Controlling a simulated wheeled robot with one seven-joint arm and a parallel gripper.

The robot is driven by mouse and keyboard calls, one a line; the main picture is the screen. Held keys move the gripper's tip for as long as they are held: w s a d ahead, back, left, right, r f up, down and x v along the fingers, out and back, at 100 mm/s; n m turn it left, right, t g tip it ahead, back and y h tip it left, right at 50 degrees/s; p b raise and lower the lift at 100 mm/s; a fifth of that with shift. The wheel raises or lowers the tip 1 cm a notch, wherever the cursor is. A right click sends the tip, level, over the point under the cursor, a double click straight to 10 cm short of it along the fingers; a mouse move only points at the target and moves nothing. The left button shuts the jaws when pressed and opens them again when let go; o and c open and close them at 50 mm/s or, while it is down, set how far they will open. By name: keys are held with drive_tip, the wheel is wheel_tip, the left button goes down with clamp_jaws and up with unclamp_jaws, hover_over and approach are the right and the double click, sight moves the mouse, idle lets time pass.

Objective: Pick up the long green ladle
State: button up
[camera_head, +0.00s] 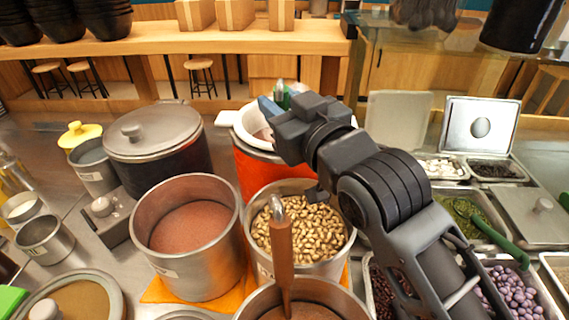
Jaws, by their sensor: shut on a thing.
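My gripper (276,106) is over the red pot (254,172) with the white rim, at the upper middle of the view. It is shut on a slim green piece (283,94), which looks like the upper part of the long green ladle. The rest of that piece is hidden behind my gripper and wrist. My arm covers the right side of the pot, so I cannot tell how deep the ladle sits in it. Another green handle (498,242) lies across the trays on the right, apart from my gripper.
A pot of beige beans (305,231) and a pot of reddish-brown contents (194,228) stand in front. A brown handle (281,258) rises from the nearest pot. A lidded dark pot (157,153) is left. Topping trays (480,204) are right.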

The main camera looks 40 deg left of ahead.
clamp_jaws()
drive_tip(key=shift+r, duration=0.15)
